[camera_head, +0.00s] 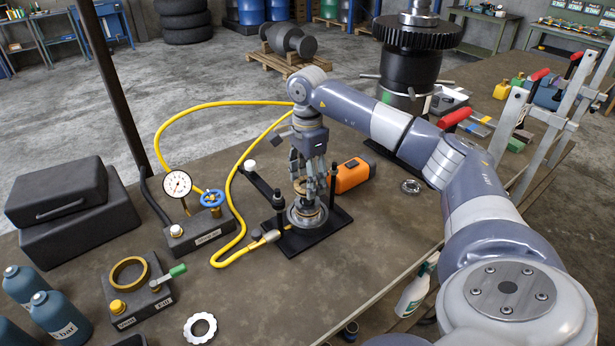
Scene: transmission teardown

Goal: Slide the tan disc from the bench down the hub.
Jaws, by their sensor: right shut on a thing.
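My right gripper (309,190) points straight down over the hub fixture and is shut on the tan disc (299,187). Only small parts of the disc show between the fingers. Just below, the round metal hub (306,216) stands on a black base plate (290,246) on the bench, between black posts. The fingers hide much of the disc and the hub's top, so I cannot tell whether the disc touches the hub. My left gripper is not in view.
A yellow hose (231,190) loops left of the fixture to a gauge unit (190,234). An orange case (353,175) lies close right of my gripper. A brass ring (117,275) sits front left, and a toothed white ring (200,328) lies near the front.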

